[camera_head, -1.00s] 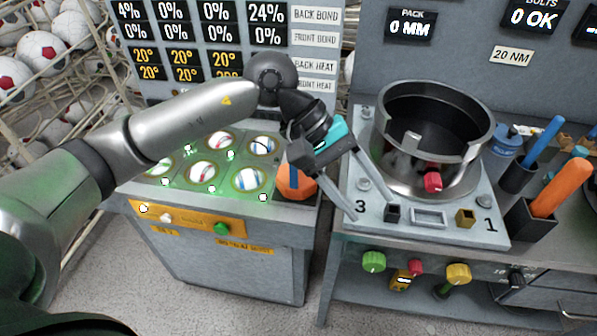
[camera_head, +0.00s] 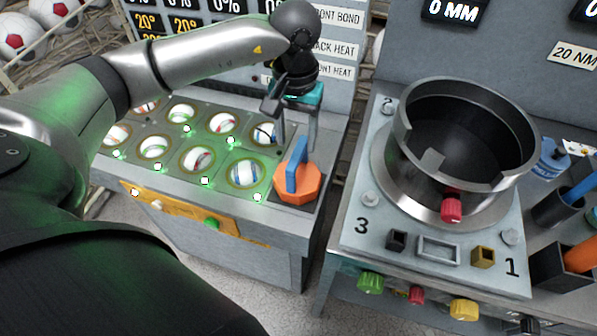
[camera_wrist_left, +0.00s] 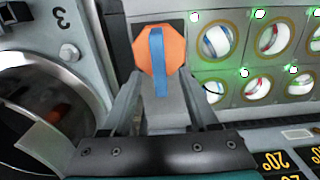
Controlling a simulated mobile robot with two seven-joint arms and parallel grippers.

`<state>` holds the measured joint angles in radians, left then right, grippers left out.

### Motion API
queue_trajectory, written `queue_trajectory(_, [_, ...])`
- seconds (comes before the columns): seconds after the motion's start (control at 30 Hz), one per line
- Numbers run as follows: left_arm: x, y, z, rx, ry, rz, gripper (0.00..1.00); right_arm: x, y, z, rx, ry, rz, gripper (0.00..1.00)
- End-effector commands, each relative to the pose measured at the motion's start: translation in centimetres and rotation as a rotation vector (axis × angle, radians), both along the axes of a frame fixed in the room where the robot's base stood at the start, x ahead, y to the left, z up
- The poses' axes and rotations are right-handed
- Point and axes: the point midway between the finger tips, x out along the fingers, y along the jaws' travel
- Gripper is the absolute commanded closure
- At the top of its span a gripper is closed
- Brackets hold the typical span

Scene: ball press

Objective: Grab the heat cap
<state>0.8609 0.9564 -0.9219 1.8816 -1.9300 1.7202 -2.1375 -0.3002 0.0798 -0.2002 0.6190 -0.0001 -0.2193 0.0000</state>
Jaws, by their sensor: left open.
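The heat cap, an orange octagonal block with a blue upright handle (camera_head: 297,182), sits on a dark pad at the right end of the ball station. In the left wrist view the cap (camera_wrist_left: 174,52) lies ahead, between and beyond the two fingers. My left gripper (camera_head: 297,138) is open, pointing down just behind and above the cap, and holds nothing. The fingers also show in the left wrist view (camera_wrist_left: 160,110), spread apart. Whether they touch the handle cannot be told, but they look apart from it. My right gripper is not in view.
The ball station (camera_head: 215,165) has several round wells holding balls, with green-lit dots between them. To the right stands a metal press with a round pot (camera_head: 465,150) and a red knob. A gap separates the two benches. A panel of readouts stands behind.

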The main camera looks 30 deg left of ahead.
Motion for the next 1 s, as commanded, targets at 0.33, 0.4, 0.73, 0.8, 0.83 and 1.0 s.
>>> queue_trajectory(0.33, [0.0,-0.1,-3.8,-0.001,0.001,0.0,0.4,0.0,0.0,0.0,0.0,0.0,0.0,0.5])
queue_trajectory(0.4, [0.0,-0.1,-4.5,-0.002,0.003,0.0,0.4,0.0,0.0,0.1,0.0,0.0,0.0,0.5])
queue_trajectory(0.73, [0.2,0.0,-8.6,-0.001,0.0,0.0,0.4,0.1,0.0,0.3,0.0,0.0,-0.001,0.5])
queue_trajectory(0.8, [0.2,0.0,-8.7,-0.001,-0.001,0.0,0.4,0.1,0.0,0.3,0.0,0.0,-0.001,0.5])
queue_trajectory(0.83, [0.2,0.0,-8.7,-0.001,-0.001,0.0,0.4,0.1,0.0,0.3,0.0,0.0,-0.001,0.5])
queue_trajectory(1.0, [0.2,0.0,-8.7,-0.001,-0.001,0.0,0.44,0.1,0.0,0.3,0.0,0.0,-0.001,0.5])
